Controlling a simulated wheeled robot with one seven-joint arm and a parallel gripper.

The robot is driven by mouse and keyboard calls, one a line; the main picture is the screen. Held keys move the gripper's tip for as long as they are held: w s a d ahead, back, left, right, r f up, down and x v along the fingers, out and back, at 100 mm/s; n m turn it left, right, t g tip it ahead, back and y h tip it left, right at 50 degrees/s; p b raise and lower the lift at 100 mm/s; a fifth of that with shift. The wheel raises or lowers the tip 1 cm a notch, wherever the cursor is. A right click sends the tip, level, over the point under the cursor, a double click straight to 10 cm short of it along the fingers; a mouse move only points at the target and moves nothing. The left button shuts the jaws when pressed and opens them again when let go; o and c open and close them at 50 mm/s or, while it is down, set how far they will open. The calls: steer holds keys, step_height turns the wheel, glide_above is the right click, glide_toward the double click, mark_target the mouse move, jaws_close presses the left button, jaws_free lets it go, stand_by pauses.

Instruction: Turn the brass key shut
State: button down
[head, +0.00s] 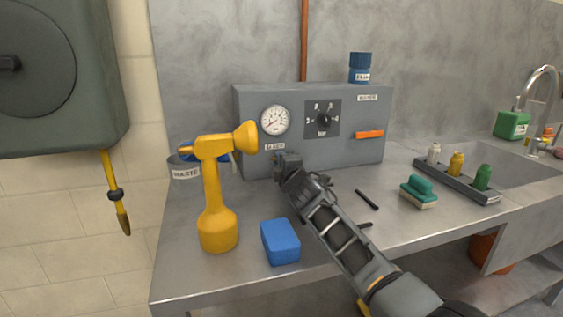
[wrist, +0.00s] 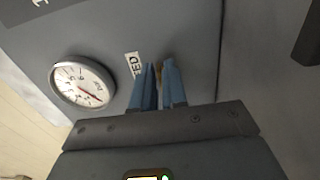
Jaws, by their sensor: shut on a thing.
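A grey control box (head: 365,155) stands on the steel bench against the wall. My gripper (head: 279,158) is at the lower front of its face, below the round gauge (head: 275,120). In the wrist view, the two blue fingers of my gripper (wrist: 159,70) are shut on a thin brass-coloured piece (wrist: 159,76), which looks like the brass key. Only a sliver of it shows between the fingers, so its turn angle cannot be told. The head view hides it behind my gripper. A small white label (wrist: 134,66) sits beside the fingers, partly covered.
On the box are a black dial (head: 323,120) and an orange lever (head: 369,134). A yellow spray bottle (head: 217,205) and a blue block (head: 280,242) stand left of my arm.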

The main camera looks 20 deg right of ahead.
steer(key=shift+f, duration=0.1)
steer(key=c, duration=1.2)
jaws_free()
steer(key=shift+s, duration=0.1)
steer(key=shift+s+p, duration=1.25)
steer(key=shift+s, duration=2.6)
